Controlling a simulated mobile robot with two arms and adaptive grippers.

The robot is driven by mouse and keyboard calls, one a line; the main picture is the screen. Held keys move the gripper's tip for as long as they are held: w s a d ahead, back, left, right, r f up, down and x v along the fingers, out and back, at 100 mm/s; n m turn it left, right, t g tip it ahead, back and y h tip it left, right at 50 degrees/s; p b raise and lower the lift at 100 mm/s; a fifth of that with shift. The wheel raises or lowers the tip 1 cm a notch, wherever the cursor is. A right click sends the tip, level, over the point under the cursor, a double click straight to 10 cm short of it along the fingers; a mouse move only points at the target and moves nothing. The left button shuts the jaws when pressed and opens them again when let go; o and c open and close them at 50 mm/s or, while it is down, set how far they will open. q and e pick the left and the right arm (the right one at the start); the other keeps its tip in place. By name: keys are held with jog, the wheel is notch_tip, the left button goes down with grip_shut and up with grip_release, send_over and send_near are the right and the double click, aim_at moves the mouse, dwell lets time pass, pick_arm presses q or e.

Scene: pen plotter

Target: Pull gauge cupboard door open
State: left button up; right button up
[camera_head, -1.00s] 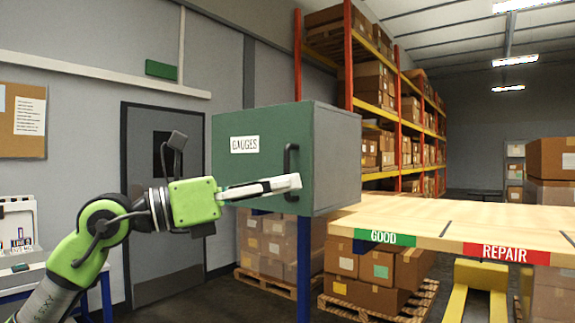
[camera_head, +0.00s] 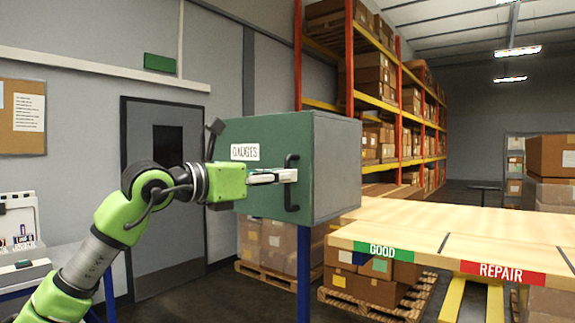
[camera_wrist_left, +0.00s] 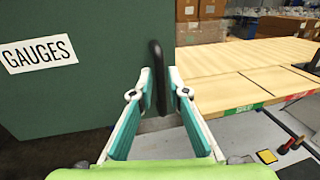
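The gauge cupboard (camera_head: 337,165) is a grey box with a green front door (camera_head: 262,205) and a white GAUGES label, which also shows in the wrist view (camera_wrist_left: 39,53). The door looks shut against the box. Its black upright bar handle (camera_head: 291,198) is near the door's right edge. My left gripper (camera_head: 290,175) is at the handle. In the left wrist view the handle (camera_wrist_left: 157,72) stands between the two fingertips of the left gripper (camera_wrist_left: 159,82), with a visible gap on both sides. My right gripper is not in view.
A wooden bench (camera_head: 450,222) with GOOD and REPAIR labels stands right of the cupboard. A blue post (camera_head: 304,270) shows under the cupboard. Boxes on a pallet (camera_head: 375,305) are below the bench. A grey room door (camera_head: 167,200) is behind my left arm.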

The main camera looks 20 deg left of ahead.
pick_arm(q)
jog(key=shift+x, duration=1.1)
grip_shut()
jog(key=shift+s, duration=0.1)
